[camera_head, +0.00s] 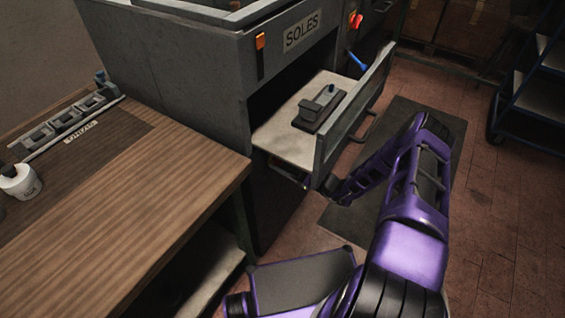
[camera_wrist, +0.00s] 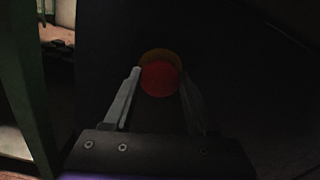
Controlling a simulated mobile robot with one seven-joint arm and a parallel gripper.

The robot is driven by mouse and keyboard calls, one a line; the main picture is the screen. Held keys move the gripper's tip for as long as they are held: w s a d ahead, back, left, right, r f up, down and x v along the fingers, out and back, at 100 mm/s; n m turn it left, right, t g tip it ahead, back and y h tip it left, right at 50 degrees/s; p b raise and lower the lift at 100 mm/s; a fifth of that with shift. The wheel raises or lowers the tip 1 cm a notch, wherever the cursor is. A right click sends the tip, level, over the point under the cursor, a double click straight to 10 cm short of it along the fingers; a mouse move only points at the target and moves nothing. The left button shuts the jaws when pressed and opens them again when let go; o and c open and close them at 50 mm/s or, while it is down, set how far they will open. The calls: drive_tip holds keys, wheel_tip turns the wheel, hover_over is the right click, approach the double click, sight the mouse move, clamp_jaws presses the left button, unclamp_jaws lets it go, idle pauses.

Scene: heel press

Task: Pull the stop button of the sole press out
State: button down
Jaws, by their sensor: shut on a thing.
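The sole press (camera_head: 190,75) is a grey cabinet labelled SOLES. In the wrist view, a round red stop button (camera_wrist: 160,79) with a yellow base (camera_wrist: 161,55) behind it sits on a dark face. My gripper (camera_wrist: 159,82) is shut on the red button, one finger on each side of it. In the head view, my arm reaches low beneath the front of the pulled-out drawer, and the gripper and this button are hidden there.
The drawer (camera_head: 280,135) stands out from the press, with a grey block (camera_head: 320,108) on it and a raised front panel (camera_head: 350,115) close above my arm. A wooden bench (camera_head: 120,200) is at left. A dark mat (camera_head: 435,125) lies on the floor. A blue trolley (camera_head: 530,90) stands at right.

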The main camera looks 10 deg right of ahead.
drive_tip(key=shift+s+d, duration=0.45)
drive_tip(key=shift+f, duration=0.1)
drive_tip(key=shift+c, duration=1)
unclamp_jaws()
drive_tip(key=shift+d, duration=0.1)
drive_tip(key=v, duration=1.7)
drive_tip(key=shift+s, duration=0.2)
drive_tip(key=shift+d, duration=0.1)
